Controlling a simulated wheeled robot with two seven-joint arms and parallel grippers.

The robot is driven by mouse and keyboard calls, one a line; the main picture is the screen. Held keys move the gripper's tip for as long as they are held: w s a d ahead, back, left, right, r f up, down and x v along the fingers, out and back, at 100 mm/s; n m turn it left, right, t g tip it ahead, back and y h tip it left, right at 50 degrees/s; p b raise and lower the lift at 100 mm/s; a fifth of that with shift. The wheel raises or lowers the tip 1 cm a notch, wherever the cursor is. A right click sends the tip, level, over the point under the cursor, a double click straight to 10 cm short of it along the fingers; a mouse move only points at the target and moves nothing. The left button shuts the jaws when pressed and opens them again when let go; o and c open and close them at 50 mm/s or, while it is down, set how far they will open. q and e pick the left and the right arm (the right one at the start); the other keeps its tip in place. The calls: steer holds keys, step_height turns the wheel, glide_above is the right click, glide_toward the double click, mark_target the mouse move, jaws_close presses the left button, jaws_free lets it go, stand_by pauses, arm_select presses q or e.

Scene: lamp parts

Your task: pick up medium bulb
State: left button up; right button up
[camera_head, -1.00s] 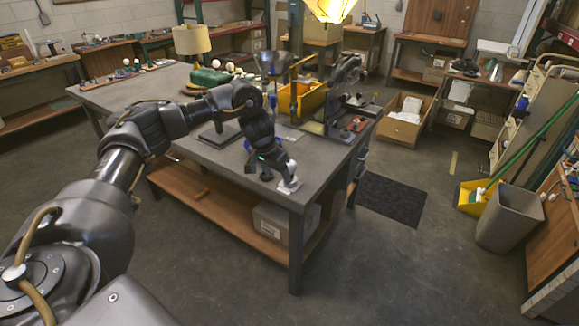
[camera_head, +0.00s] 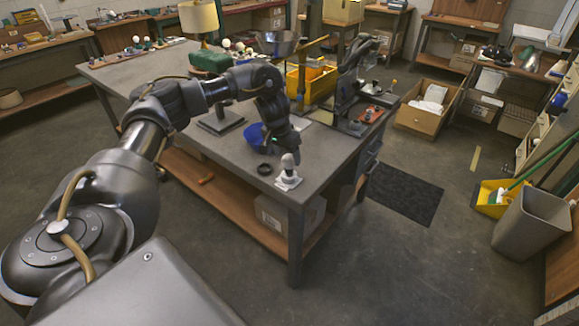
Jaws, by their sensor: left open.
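A white bulb with a grey upper end (camera_head: 288,163) stands upright on a small white base (camera_head: 288,181) near the front corner of the grey workbench (camera_head: 225,160). I cannot tell its size class for certain. My left gripper (camera_head: 285,150) points down just behind and above this bulb; it is open, and nothing shows between its fingers. I cannot tell whether it touches the bulb. Several other round white bulbs (camera_head: 226,43) stand farther back on the bench. My right gripper is not in view.
A black ring (camera_head: 264,169) lies left of the bulb. A blue bowl-like part (camera_head: 256,137) is beside my gripper. A yellow bin (camera_head: 311,82), a dark flat base (camera_head: 220,121) and a green case (camera_head: 211,61) stand behind. The bench's front left top is mostly clear.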

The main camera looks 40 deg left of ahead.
mark_target(290, 164)
arm_select(q)
steer(key=shift+w+f, duration=0.35)
steer(key=shift+f, duration=0.25)
steer(key=shift+d, duration=0.1)
steer(key=shift+f, duration=0.15)
steer(key=p+x, duration=0.1)
steer(key=x, duration=0.3)
steer(key=shift+w+f, duration=0.15)
steer(key=shift+f, duration=0.25)
steer(key=c, duration=0.9)
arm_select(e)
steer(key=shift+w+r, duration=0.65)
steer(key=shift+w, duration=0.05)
